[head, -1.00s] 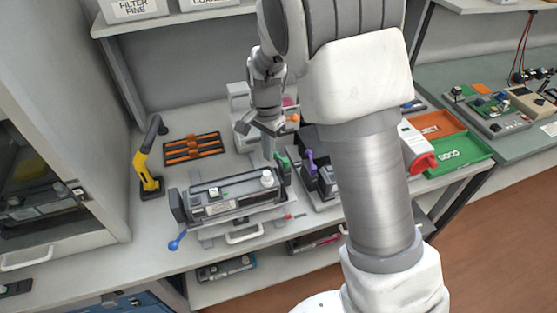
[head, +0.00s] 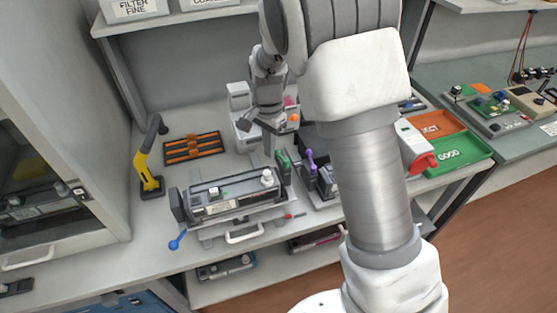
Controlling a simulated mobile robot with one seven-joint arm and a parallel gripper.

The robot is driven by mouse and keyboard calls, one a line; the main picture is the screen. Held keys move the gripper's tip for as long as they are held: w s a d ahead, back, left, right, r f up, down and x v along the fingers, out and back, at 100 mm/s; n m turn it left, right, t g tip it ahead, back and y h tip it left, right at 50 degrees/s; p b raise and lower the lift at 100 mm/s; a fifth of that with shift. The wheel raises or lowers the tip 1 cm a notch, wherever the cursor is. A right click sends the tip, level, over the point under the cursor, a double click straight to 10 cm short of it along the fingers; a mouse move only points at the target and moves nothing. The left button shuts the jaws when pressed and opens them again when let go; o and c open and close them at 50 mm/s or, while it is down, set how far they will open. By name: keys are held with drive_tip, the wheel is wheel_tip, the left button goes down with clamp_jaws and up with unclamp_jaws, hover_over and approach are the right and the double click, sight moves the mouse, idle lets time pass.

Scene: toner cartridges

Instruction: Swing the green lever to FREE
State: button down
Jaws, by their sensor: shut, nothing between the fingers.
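The green lever (head: 283,161) stands at the right end of the grey toner cartridge fixture (head: 230,197) on the bench. My gripper (head: 269,154) points down just left of the green lever, its fingers together with nothing between them. It is very near the lever; I cannot tell whether they touch. A blue-ended lever (head: 177,239) sticks out at the fixture's front left. A purple lever (head: 309,160) stands on a dark unit to the right. Any FREE marking is too small to read.
A yellow and black tool (head: 150,165) stands left of the fixture, with an orange-striped black tray (head: 192,148) behind. My arm blocks the view right of the purple lever. A green GOOD tray (head: 459,155) and an orange tray (head: 437,125) lie further right.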

drive_tip(key=shift+w+d, duration=0.15)
drive_tip(key=shift+w, duration=0.05)
wheel_tip(320, 180, up, 7)
drive_tip(key=p, duration=0.5)
idle(0.3)
drive_tip(key=shift+r, duration=0.1)
idle(0.3)
